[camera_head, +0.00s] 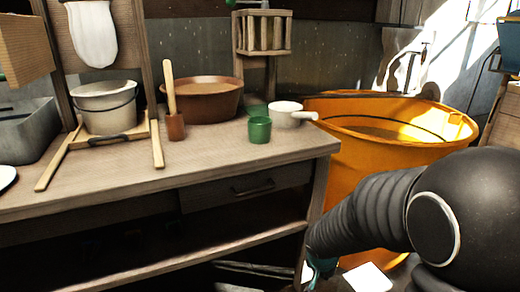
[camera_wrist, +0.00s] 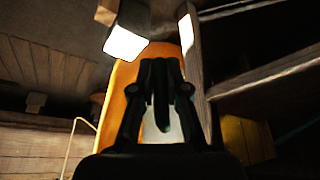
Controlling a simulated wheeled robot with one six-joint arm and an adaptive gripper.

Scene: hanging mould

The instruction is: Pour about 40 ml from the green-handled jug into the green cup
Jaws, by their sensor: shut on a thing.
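The green cup (camera_head: 259,130) stands upright near the front right of the wooden bench. My gripper (camera_wrist: 163,68) shows in the wrist view, its dark fingers closed around a dark green piece. That piece looks like the handle of the green-handled jug (camera_wrist: 163,122). A teal-green bit of it seems to show in the head view (camera_head: 321,267), low beside the bench's right leg and below the bench top. My arm hides most of the gripper there. The jug's body and its contents cannot be made out. The gripper is well below and right of the cup.
A white pan (camera_head: 289,114) stands right behind the cup. A brown bowl (camera_head: 204,101), a wooden-handled tool (camera_head: 172,105) and a pale bucket (camera_head: 106,106) are further left. A large orange tub (camera_head: 365,165) stands right of the bench. The bench front (camera_head: 150,176) is clear.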

